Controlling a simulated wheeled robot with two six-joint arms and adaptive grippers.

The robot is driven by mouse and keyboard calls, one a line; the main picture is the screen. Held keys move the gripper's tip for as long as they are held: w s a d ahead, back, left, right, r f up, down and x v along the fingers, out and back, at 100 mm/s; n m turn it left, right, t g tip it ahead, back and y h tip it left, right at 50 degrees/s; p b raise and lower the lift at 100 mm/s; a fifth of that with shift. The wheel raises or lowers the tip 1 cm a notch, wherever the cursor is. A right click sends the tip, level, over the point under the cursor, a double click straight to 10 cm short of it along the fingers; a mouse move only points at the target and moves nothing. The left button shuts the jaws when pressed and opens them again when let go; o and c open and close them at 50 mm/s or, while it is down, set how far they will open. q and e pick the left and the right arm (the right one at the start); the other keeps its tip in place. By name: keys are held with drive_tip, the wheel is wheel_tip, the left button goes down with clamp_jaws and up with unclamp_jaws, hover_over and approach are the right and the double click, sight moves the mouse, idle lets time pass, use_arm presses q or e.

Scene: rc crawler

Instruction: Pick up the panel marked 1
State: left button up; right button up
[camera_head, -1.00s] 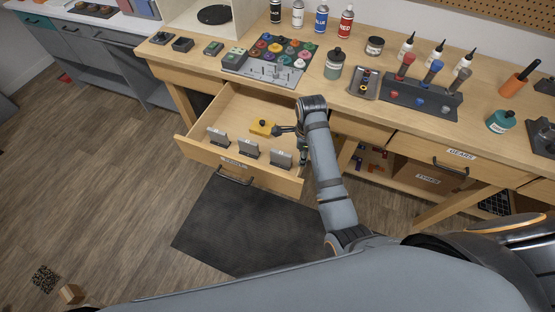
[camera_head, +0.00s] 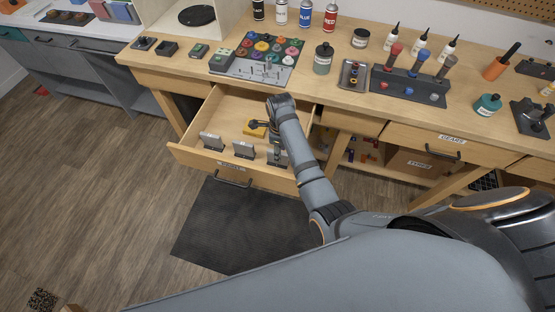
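My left gripper (camera_head: 268,138) is inside the drawer, beside the yellow block and just above and behind the right panel. My wrist hides part of it, and its finger opening is not clear. My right gripper is not in view.
The drawer front (camera_head: 220,163) sticks out over a dark floor mat (camera_head: 240,230). Above it, the wooden bench holds a grey board (camera_head: 250,68) of coloured knobs, several bottles, a small tray (camera_head: 352,74) and a dark rack (camera_head: 410,86). The closed gears drawer (camera_head: 425,142) is to the right.

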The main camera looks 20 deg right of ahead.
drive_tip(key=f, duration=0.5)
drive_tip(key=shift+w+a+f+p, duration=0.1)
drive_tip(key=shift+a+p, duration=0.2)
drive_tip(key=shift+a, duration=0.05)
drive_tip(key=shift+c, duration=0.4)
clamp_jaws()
